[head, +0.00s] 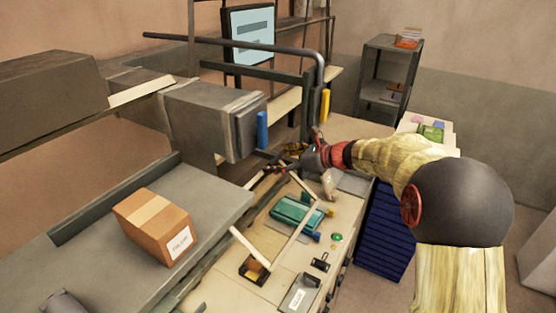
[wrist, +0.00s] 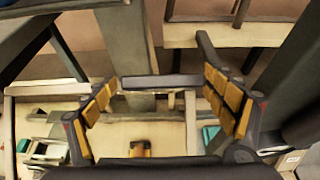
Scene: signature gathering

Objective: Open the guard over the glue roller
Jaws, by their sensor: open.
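A pale, angular bar frame (head: 292,238), which looks like the guard, stands over the worktop around a teal block (head: 297,211). I cannot make out the glue roller itself. My gripper (head: 284,161) is beyond the frame's far end, by the inner side of the machine. In the wrist view my gripper (wrist: 163,108) is open, its two yellow-padded fingers wide apart. A dark horizontal bar (wrist: 160,82) shows between and beyond the fingers. Pale frame bars show lower down. Nothing is clearly held, and whether a finger touches the frame cannot be told.
A taped cardboard box (head: 157,226) lies on the grey conveyor bed (head: 85,260) at left. A grey machine head (head: 205,118) with a blue upright and a curved overhead pipe (head: 240,48) stands close to my gripper. Blue drawers (head: 379,235) stand at right.

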